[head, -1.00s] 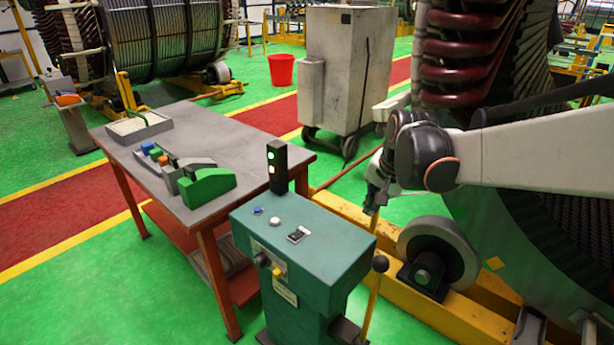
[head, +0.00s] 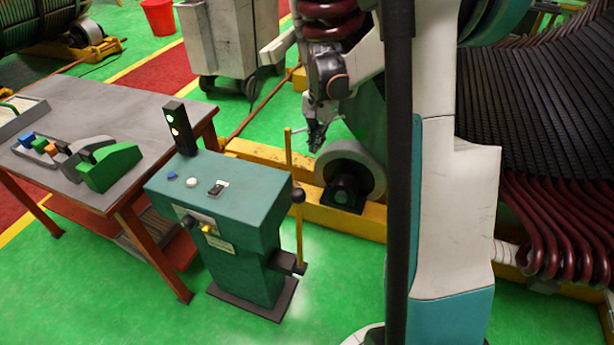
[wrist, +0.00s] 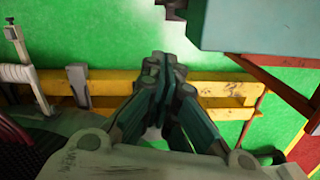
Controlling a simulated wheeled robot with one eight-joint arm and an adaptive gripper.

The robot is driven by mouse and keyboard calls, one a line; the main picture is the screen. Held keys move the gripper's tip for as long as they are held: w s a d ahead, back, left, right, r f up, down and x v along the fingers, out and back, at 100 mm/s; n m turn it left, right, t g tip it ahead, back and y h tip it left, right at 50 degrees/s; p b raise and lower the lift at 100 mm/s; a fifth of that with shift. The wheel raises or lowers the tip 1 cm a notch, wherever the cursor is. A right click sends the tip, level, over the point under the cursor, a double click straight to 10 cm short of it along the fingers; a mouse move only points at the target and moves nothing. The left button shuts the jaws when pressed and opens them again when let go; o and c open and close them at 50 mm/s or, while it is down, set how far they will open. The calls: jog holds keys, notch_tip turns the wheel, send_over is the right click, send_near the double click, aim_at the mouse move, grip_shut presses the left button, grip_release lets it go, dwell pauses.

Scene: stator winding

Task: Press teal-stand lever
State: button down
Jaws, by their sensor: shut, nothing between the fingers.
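The teal stand (head: 225,245) stands upright on the green floor, left of my gripper in the head view. A dark block (head: 287,262) sits at the rod's foot. In the wrist view my gripper (wrist: 165,65) points toward the yellow floor rail, with a teal surface, likely the stand (wrist: 260,25), at upper right.
The stand carries a signal light (head: 180,127), buttons and a front knob. A workbench (head: 110,95) with colored blocks is at left. A yellow floor rail (head: 260,150) and a roller (head: 350,172) lie behind and right. A grey cabinet (head: 217,38) stands at the back.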

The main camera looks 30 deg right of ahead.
jog(key=s+a+f+b, duration=0.1)
jog(key=a+f+b, duration=0.3)
jog(key=f, duration=0.6)
jog(key=shift+s+f, duration=0.35)
jog(key=shift+f, duration=0.05)
jog(key=shift+a, duration=0.1)
